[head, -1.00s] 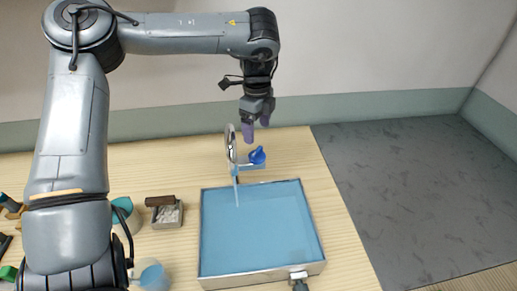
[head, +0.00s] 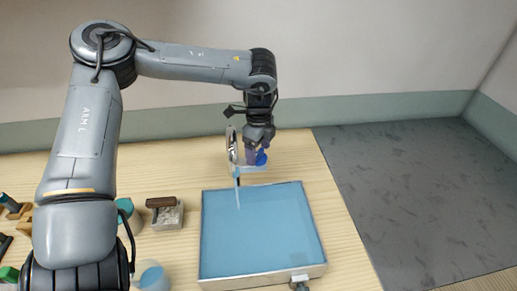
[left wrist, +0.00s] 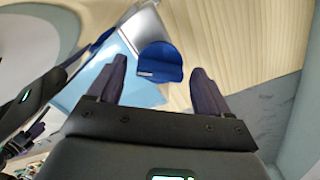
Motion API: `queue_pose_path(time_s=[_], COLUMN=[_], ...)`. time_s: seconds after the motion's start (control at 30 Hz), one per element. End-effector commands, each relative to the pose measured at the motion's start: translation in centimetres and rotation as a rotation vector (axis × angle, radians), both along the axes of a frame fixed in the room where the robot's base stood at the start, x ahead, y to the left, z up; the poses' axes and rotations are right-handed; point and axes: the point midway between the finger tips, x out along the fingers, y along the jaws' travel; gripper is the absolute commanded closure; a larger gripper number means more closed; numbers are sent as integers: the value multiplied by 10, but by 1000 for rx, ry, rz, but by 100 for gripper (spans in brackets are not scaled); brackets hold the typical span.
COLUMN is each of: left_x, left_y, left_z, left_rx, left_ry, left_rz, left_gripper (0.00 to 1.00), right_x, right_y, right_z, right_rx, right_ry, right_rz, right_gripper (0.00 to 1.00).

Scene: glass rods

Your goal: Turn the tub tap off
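The tub (head: 262,232) is a shallow, metal-rimmed basin full of blue water on the wooden table. The tap's chrome curved spout (head: 231,146) stands at its back edge, and a thin stream (head: 238,192) falls from it into the tub. The blue tap handle (head: 262,158) is right of the spout, partly hidden by my left gripper (head: 257,156). In the left wrist view the blue handle (left wrist: 160,62) lies between and just beyond the two open fingers of my left gripper (left wrist: 160,85), with gaps on both sides. My right gripper is not in view.
A grey box of pale pieces with a brown block (head: 163,208) stands left of the tub. A teal-topped cup (head: 127,212) and a cup with blue contents (head: 152,277) are nearby. A drain fitting (head: 300,284) is at the tub's front. Table right of the tap is clear.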

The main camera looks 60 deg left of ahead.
Motion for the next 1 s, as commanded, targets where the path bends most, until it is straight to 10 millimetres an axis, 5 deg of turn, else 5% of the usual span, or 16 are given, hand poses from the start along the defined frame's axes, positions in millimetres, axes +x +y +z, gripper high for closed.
queue_pose_path(time_s=[0.33, 0.67, 1.0], left_x=[0, 0, 0], left_y=[0, 0, 0], left_z=[0, 1, 2], left_rx=[0, 0, 2], left_ry=[0, 0, 1], left_rz=[0, -47, -275], left_gripper=[74, 74, 74], right_x=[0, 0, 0], right_y=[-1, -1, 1], right_z=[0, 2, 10], right_rx=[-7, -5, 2], right_ry=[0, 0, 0], right_rz=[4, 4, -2], right_gripper=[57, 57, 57])
